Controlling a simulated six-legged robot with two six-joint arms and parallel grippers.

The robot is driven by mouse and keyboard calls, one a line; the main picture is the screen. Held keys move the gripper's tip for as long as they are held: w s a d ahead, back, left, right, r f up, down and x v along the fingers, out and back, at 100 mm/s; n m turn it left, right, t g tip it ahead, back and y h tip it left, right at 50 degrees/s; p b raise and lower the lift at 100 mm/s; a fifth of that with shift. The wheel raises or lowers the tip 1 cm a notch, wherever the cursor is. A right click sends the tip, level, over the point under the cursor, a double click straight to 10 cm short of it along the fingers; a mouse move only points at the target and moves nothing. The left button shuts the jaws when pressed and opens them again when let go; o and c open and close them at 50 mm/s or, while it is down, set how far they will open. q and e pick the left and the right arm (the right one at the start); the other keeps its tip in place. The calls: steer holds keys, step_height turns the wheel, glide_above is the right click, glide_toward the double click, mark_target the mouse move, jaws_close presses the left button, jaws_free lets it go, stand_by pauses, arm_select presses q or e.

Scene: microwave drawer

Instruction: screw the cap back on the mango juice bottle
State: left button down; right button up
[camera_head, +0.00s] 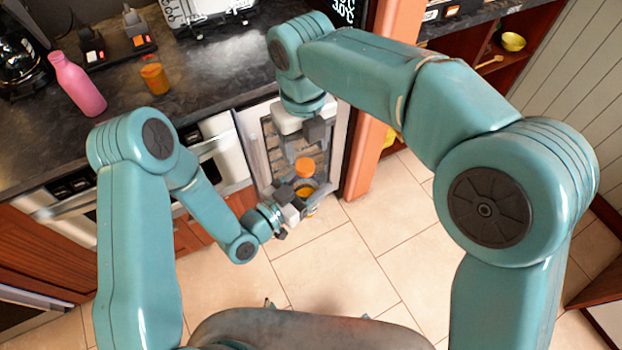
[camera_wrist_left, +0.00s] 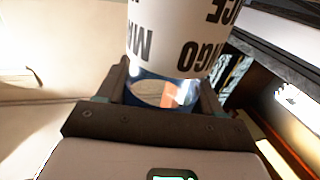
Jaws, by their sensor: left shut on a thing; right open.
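The mango juice bottle (camera_head: 306,189) is open at the top, with orange juice showing inside. My left gripper (camera_head: 297,210) is shut on it and holds it in front of the cabinet. In the left wrist view the bottle's white label with dark MANGO lettering (camera_wrist_left: 185,40) appears upside down, between the two dark fingers (camera_wrist_left: 162,92). The round orange cap (camera_head: 305,167) shows just beyond the bottle mouth, below my right gripper (camera_head: 301,153). I cannot tell whether the cap touches the bottle or a finger. My right gripper is open and points down.
A dark counter (camera_head: 205,75) runs along the back left. On it stand a pink bottle (camera_head: 77,84) and a small orange jar (camera_head: 154,78). An orange pillar (camera_head: 375,130) stands right of the grippers. The tiled floor (camera_head: 350,260) below is clear.

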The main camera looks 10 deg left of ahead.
mark_target(305, 165)
steer(key=shift+f, duration=2.7)
